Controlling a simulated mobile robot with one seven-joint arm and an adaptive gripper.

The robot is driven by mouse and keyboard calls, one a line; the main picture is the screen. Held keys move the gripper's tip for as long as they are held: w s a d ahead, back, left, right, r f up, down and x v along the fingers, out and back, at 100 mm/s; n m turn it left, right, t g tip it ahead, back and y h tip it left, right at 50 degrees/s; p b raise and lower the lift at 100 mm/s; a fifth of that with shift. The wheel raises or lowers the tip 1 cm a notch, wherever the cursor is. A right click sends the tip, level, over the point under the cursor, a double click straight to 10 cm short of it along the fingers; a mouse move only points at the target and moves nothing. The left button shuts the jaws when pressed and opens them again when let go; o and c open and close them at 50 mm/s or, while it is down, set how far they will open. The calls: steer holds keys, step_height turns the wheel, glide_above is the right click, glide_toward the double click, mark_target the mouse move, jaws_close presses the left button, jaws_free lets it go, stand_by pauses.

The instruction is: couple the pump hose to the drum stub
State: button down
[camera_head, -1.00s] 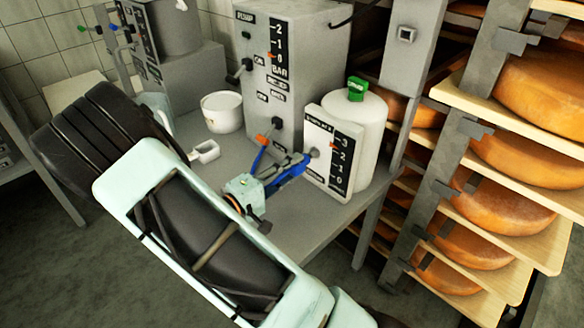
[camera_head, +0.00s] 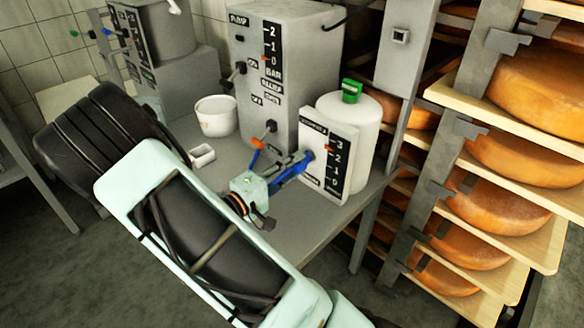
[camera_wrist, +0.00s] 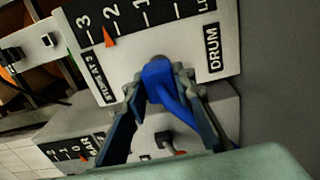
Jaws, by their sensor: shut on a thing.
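The white drum (camera_head: 362,118) with a green cap stands at the right of the bench, its scale panel (camera_head: 340,170) on its front. My gripper (camera_head: 304,157) is shut on the blue hose end (camera_head: 290,172) in front of this panel. In the wrist view, the blue hose end (camera_wrist: 160,78) sits between both fingers against the panel marked DRUM (camera_wrist: 190,25), where the stub is. The stub is mostly covered by the blue part; I cannot tell whether it is fully seated. The grey pump box (camera_head: 300,80) with its scale stands behind.
A lever with an orange part (camera_head: 257,144) sticks out of the pump box close to my gripper. A white pot (camera_head: 217,118) and a small white tray (camera_head: 201,156) stand to the left. Shelves of cheese wheels (camera_head: 515,160) fill the right.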

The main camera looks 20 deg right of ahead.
steer(key=shift+w+d, duration=0.1)
steer(key=shift+d, duration=0.2)
steer(key=c, duration=1.5)
jaws_free()
steer(key=shift+c, duration=0.2)
steer(key=v, duration=1.2)
